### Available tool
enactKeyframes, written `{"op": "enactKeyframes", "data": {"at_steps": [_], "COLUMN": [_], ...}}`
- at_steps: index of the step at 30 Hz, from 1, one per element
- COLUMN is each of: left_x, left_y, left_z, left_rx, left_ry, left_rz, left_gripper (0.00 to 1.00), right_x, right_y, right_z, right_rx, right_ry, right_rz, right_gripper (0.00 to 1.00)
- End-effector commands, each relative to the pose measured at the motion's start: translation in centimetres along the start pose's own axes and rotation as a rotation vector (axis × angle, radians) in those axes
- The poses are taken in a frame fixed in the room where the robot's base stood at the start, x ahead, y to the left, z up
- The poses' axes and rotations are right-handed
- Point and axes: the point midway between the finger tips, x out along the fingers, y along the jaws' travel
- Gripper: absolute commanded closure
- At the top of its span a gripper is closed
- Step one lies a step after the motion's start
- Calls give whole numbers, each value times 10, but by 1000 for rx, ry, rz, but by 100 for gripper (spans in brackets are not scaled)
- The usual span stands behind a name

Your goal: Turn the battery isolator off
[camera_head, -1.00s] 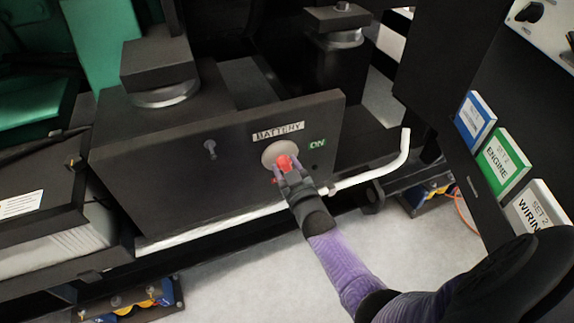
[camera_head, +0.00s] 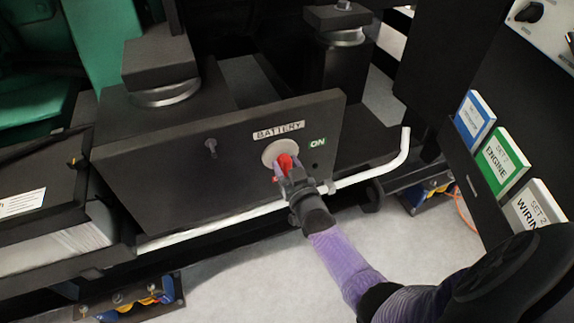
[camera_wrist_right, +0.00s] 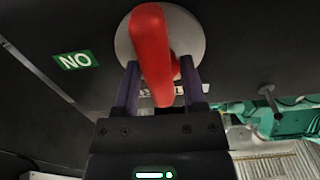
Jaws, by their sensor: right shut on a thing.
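The battery isolator is a red handle (camera_head: 286,163) on a round grey disc (camera_head: 267,153), set in a dark panel (camera_head: 180,185) under a "BATTERY" label (camera_head: 278,131). A green "ON" label (camera_head: 317,142) is to its right. My right gripper (camera_head: 281,172) is at the handle, shut on it. In the right wrist view the red handle (camera_wrist_right: 151,50) stands between the two purple fingers of the gripper (camera_wrist_right: 153,85), in front of the grey disc (camera_wrist_right: 190,35). The "ON" label (camera_wrist_right: 76,60) looks upside down there. My left gripper is not in view.
A white pipe (camera_head: 365,175) runs along the panel's lower edge and bends up at right. A small knob (camera_head: 211,147) sits on the panel left of the disc. Blue, green and white binders (camera_head: 503,157) stand at right. Pale floor is open below.

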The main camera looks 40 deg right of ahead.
Motion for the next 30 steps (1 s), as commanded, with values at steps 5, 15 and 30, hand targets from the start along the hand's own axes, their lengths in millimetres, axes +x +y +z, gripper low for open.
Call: {"op": "enactKeyframes", "data": {"at_steps": [5, 15, 30], "left_x": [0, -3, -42], "left_y": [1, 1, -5], "left_z": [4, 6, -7], "left_rx": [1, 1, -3], "left_ry": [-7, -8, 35], "left_rz": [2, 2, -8], "left_gripper": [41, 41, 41], "right_x": [0, -3, -96], "right_y": [0, 0, 0], "right_z": [1, 0, -1], "right_rx": [0, 0, 0], "right_ry": [-3, -2, -3], "right_rz": [0, 0, 1], "right_gripper": [36, 32, 32]}}
